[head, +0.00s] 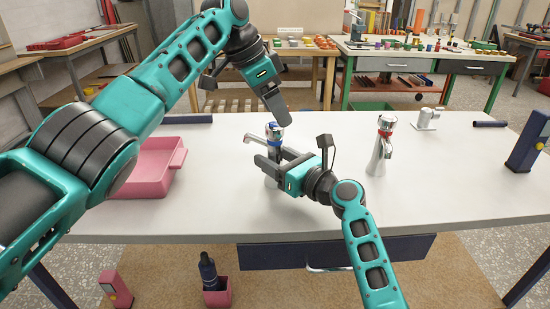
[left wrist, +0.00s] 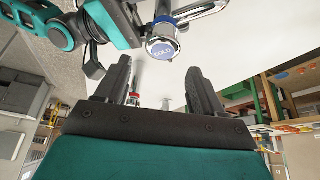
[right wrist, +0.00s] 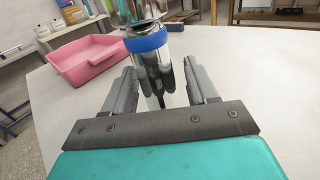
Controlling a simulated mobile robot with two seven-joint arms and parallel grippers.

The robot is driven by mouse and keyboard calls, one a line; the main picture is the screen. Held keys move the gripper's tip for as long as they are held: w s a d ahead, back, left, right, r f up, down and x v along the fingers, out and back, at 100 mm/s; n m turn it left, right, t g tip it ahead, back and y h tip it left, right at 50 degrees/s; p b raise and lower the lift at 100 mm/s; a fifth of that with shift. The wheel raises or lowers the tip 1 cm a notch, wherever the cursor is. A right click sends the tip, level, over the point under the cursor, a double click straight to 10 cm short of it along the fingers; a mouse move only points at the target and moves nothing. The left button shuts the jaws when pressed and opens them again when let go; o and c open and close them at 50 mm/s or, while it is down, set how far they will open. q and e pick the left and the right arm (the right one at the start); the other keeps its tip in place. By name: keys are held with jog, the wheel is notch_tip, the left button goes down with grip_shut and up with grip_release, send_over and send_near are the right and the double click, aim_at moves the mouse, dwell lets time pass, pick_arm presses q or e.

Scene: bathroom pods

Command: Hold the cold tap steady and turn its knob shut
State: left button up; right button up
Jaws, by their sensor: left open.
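The cold tap (head: 275,150) stands on the white counter, chrome with a blue ring; the ring also shows in the right wrist view (right wrist: 146,42). Its knob has a blue cap marked COLD (left wrist: 162,48). My left gripper (head: 282,112) is open and empty, pointing down just above and right of the knob. In the left wrist view the cap lies beyond the fingertips, not between them.
A second tap (head: 381,145) with a red ring stands to the right. A pink tray (head: 155,165) is at left on the counter (head: 450,180). A chrome fitting (head: 427,118), a dark bar (head: 490,124) and a dark blue dispenser (head: 527,145) are at right. The front right counter is clear.

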jog(key=shift+o, duration=1.1)
jog(key=shift+s, duration=0.1)
